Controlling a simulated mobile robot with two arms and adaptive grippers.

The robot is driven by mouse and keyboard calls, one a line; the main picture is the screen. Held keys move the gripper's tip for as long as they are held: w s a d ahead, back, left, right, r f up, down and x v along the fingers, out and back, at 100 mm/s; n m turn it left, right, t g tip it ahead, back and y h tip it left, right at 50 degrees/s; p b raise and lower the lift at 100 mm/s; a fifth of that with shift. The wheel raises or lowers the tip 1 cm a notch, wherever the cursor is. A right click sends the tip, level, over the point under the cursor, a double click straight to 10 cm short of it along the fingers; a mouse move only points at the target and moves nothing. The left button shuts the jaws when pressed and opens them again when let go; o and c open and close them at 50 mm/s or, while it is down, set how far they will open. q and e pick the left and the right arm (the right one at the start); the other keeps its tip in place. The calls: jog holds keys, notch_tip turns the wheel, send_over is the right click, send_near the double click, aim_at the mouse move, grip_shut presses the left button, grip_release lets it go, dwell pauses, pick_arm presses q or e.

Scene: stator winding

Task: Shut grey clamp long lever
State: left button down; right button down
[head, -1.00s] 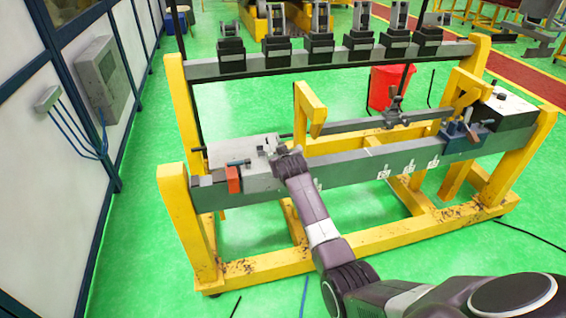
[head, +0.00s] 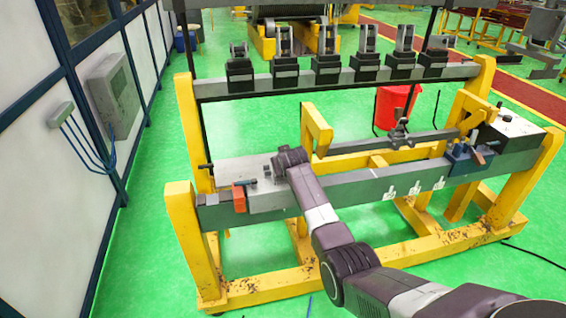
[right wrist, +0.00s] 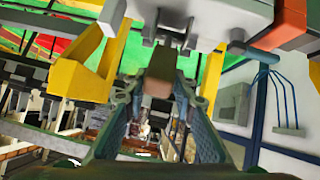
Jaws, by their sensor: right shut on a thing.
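The grey clamp (head: 228,171) sits on the left end of the long grey beam, with an orange block (head: 239,198) at its front left. My right gripper (head: 287,157) is at the clamp's right end, and its wrist hides the lever there. In the right wrist view the grey clamp body (right wrist: 205,14) fills the top. My right gripper (right wrist: 160,90) is shut on a brownish, block-shaped lever end (right wrist: 160,72) just below that body. The lever's exact angle is hard to tell. My left gripper is not in view.
A yellow bracket (head: 317,130) stands just right of my right gripper. A blue clamp (head: 462,158) sits on the right of the beam (head: 350,192). Several black holders (head: 327,68) line the rear bar. A red bucket (head: 392,105) stands behind the frame.

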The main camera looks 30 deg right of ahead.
jog(key=shift+s+d+f, duration=0.1)
jog(key=shift+d+f, duration=0.05)
jog(key=shift+d, duration=0.05)
jog(key=c, duration=1.6)
grip_release()
jog(key=shift+f, duration=0.1)
jog(key=shift+s+a+r, duration=0.1)
jog(key=shift+a+r, duration=0.05)
jog(key=shift+r, duration=0.05)
jog(key=v, duration=1.1)
jog(key=shift+s+r, duration=0.15)
jog(key=shift+s, duration=0.1)
